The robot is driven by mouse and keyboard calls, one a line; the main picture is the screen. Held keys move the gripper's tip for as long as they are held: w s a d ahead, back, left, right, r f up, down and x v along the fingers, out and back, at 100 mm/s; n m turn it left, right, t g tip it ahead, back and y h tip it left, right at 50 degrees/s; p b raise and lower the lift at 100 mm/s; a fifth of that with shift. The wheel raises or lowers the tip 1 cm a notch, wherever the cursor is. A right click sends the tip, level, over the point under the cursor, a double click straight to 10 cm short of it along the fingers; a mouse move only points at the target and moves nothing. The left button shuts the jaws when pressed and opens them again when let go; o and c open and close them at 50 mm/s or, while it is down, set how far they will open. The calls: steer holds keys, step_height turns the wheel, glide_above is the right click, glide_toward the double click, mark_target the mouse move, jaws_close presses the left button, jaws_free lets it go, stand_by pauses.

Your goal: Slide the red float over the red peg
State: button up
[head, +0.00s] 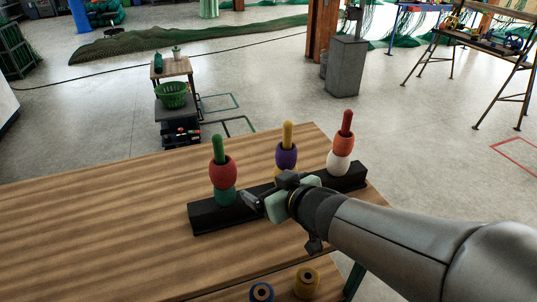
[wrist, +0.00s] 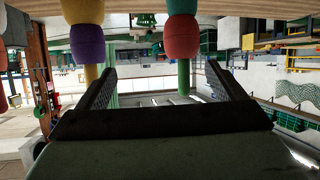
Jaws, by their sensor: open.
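A black rack (head: 215,219) on the wooden table carries three upright pegs. The red float (head: 222,171) is around the green peg (head: 218,147), on top of a teal float (head: 225,195). The red peg (head: 346,123) at the rack's right end carries an orange-red float (head: 343,146) above a white one (head: 339,163). My gripper (head: 252,200) is open and empty, low beside the rack between the green and yellow pegs. The wrist view is upside down; the red float (wrist: 181,38) and green peg (wrist: 183,78) show beyond the open fingers (wrist: 160,78).
The yellow peg (head: 287,135) in the middle bears a purple float (head: 286,156) with a yellow one below, partly hidden by my gripper. The table's left side is clear.

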mark_target(223, 173)
steer(key=shift+n+g+y, duration=0.3)
steer(key=shift+n+y, duration=0.2)
steer(key=shift+y, duration=0.3)
steer(key=x, duration=0.6)
steer(key=s+a+x, duration=0.1)
steer(key=x, duration=1.1)
steer(key=shift+s+a, duration=0.2)
steer(key=shift+a, duration=0.2)
steer(key=shift+r, duration=0.1)
steer(key=c, duration=1.1)
